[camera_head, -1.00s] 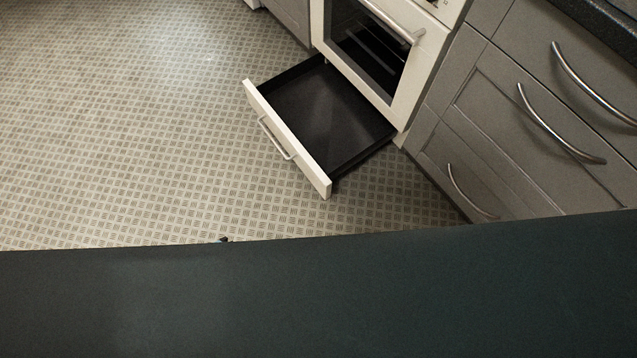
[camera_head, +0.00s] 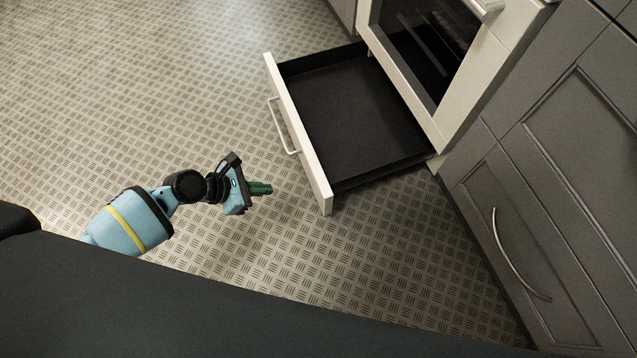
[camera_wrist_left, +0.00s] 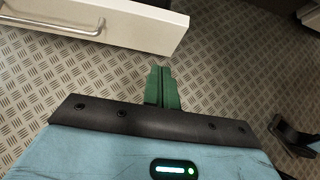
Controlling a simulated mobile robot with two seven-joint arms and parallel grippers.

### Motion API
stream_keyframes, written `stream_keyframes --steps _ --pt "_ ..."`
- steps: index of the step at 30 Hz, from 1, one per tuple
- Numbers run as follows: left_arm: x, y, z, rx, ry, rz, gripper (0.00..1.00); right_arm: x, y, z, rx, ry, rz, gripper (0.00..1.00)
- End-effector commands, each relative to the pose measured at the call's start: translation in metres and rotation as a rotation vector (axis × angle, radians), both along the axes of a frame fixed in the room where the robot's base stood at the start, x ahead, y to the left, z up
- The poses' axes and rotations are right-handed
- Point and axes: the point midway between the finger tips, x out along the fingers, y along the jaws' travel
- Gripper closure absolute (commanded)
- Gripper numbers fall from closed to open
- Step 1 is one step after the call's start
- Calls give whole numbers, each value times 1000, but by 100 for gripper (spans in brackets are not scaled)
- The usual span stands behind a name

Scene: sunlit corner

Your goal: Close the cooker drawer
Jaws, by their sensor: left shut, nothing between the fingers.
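The cooker drawer (camera_head: 365,108) is pulled well out at the bottom of the white cooker (camera_head: 487,60). It has a dark, empty inside, a white front (camera_head: 297,135) and a silver bar handle (camera_head: 283,128). My left gripper (camera_head: 262,188) is shut and empty, left of the near end of the drawer front, with a gap of floor between. In the left wrist view the green fingers (camera_wrist_left: 162,88) are together, and the drawer front (camera_wrist_left: 110,22) with its handle (camera_wrist_left: 55,24) lies ahead and to the left.
Grey cabinets (camera_head: 560,150) with a curved handle (camera_head: 515,255) stand right of the cooker. The patterned floor (camera_head: 150,90) is clear left of the drawer. A dark surface (camera_head: 200,315) fills the bottom of the head view.

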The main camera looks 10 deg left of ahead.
Motion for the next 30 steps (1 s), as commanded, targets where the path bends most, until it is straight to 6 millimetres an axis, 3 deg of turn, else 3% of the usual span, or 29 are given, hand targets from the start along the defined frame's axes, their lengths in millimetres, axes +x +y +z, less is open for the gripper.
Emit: stream_keyframes --steps 11,26,30 --pt "6 -8 -11 -2 3 2 100 -11 3 -6 5 26 -4 47" --pt "44 -63 -71 -1 1 0 100 -14 2 -57 3 59 -3 47" --pt "56 -80 -67 -1 -2 0 100 -8 2 -60 3 50 -3 47"
